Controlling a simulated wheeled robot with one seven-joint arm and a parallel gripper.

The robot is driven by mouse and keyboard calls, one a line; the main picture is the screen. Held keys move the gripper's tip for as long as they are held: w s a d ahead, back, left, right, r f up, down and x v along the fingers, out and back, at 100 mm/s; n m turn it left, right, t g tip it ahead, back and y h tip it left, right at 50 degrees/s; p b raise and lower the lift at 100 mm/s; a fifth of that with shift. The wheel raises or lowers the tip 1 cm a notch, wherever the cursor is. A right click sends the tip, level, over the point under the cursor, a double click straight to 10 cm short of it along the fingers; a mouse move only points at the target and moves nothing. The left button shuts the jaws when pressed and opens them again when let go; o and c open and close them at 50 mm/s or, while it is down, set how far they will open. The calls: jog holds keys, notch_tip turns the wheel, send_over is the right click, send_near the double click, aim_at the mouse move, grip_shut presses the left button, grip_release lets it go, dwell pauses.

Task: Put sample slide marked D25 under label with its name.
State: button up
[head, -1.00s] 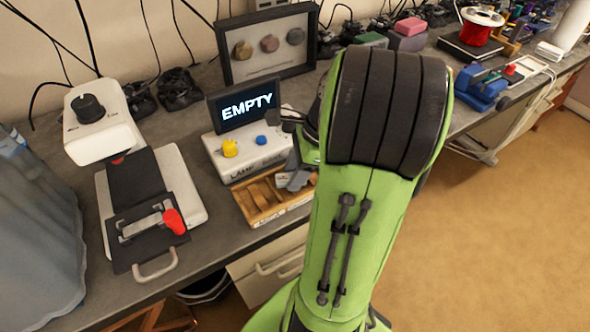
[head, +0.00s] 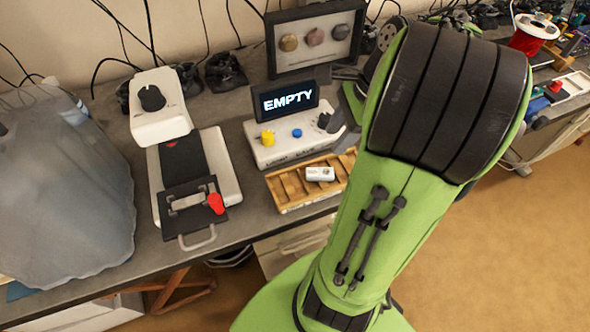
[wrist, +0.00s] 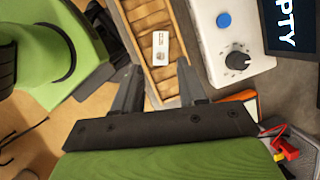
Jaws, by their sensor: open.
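A small white slide (head: 320,174) lies on the wooden rack (head: 283,208), towards its right part; its marking is too small to read. In the wrist view the slide (wrist: 161,48) shows just beyond my fingertips, between their lines, on the slotted rack (wrist: 163,90). My gripper (wrist: 158,80) is open with nothing between its fingers, and apart from the slide. In the head view my arm hides most of the gripper. The other rack slots in view look empty. No label with D25 can be read.
Behind the rack stands a white device (head: 268,150) with a yellow knob, a blue button and a screen (head: 288,99) reading EMPTY. Left of it is a black-and-white press (head: 230,175) with a red handle. A framed display (head: 315,40) stands behind. A grey covered bulk (head: 65,190) fills the left.

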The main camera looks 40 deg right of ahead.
jog(key=w+a+r+n+h, duration=0.1)
jog(key=a+r+n+h, duration=0.15)
jog(key=a+n, duration=1)
jog(key=s+a+n+t, duration=0.3)
jog(key=s+a+n, duration=0.2)
jog(key=n, duration=0.6)
jog(key=shift+s+a, duration=0.25)
jog(key=shift+a, duration=0.5)
jog(key=shift+h, duration=0.25)
